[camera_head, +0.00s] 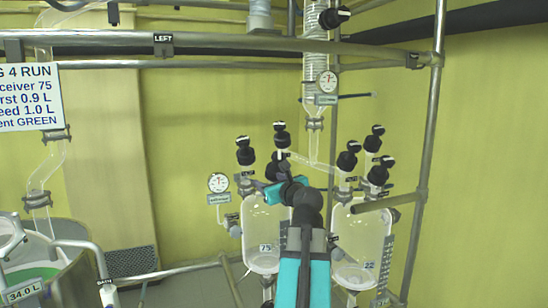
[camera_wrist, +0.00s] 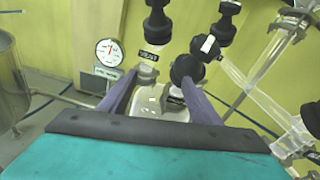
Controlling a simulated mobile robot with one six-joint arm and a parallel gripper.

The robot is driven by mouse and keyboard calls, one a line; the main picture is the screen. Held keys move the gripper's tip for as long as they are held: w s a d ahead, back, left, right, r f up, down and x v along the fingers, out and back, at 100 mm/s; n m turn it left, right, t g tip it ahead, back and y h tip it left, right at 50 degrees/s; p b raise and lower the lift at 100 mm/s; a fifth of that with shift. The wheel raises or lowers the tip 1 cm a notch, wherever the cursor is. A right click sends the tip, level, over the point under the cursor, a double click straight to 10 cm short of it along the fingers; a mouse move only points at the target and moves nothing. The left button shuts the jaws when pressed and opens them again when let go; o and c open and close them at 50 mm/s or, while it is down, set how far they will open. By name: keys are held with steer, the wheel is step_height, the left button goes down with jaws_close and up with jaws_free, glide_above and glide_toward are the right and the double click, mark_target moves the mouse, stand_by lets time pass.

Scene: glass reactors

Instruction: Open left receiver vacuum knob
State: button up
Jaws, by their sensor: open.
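The left receiver (camera_head: 262,240) is a clear glass vessel labelled 75, partly hidden by my arm in the head view. Black knobs stand on its top: a left one (camera_head: 245,152) and a rear one (camera_head: 280,138). In the wrist view an upright black knob (camera_wrist: 157,27) has a small label below it, and a lower round black knob (camera_wrist: 187,68) is close to the right fingertip.
A pressure gauge (camera_head: 218,183) stands left of the receiver. The right receiver (camera_head: 360,240), with its own black knobs (camera_head: 347,158), is close on the right. Glass tubing (camera_wrist: 262,62) and metal frame rails (camera_head: 430,130) are nearby.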

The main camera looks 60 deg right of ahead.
mark_target(275, 155)
steer(key=s+d+r+m+h, duration=0.2)
steer(key=s+r+m, duration=0.1)
steer(key=s+r, duration=0.2)
steer(key=shift+s+r, duration=0.35)
steer(key=shift+r, duration=0.05)
steer(key=shift+p+x, duration=1.7)
steer(key=shift+x, duration=5.25)
steer(key=c, duration=1)
steer(key=shift+a+f, duration=0.1)
steer(key=shift+a, duration=0.15)
steer(key=shift+c, duration=0.3)
steer(key=shift+o, duration=0.2)
steer(key=shift+d, duration=0.15)
